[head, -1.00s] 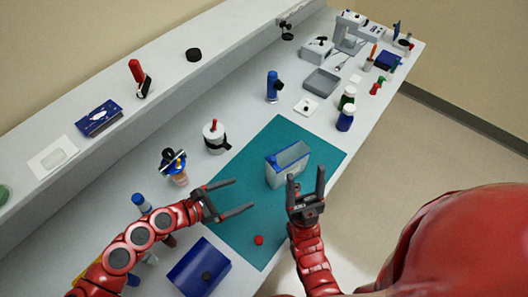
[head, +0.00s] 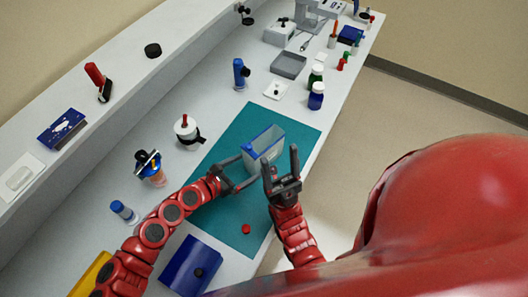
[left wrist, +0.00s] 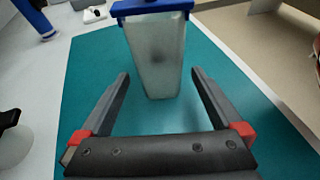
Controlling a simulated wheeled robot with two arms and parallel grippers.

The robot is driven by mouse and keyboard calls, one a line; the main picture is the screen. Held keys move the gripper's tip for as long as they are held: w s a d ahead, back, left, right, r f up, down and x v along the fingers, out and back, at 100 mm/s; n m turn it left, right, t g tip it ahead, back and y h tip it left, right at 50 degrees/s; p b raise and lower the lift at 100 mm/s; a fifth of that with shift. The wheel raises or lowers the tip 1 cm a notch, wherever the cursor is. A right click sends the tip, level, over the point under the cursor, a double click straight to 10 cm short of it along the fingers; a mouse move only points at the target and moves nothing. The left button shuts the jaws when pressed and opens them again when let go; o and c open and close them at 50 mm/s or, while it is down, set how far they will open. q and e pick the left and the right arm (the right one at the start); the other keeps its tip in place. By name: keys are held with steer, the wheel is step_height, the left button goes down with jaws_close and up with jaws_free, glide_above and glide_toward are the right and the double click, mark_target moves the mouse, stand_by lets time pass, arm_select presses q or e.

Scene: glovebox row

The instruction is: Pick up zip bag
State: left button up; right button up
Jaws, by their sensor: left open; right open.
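My left gripper (head: 250,167) is open at the near left of the bag. In the left wrist view the bag (left wrist: 157,60) stands just beyond the open fingers, roughly centred between their tips (left wrist: 160,76). I cannot tell whether they touch it. My right gripper (head: 281,158) is open, fingers pointing up, in front of the bag's near right side and partly covering it in the head view.
A small red cap (head: 246,229) lies on the mat's near part. A blue case (head: 190,265) lies at the near left. A white bottle (head: 187,131) and an orange-and-blue item (head: 151,168) stand left of the mat. Blue (head: 316,96) and green-labelled bottles stand beyond it.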

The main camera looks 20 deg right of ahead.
arm_select(q)
steer(key=x, duration=0.5)
steer(key=shift+d, duration=0.1)
steer(key=shift+c, duration=0.4)
steer(key=c, duration=1.3)
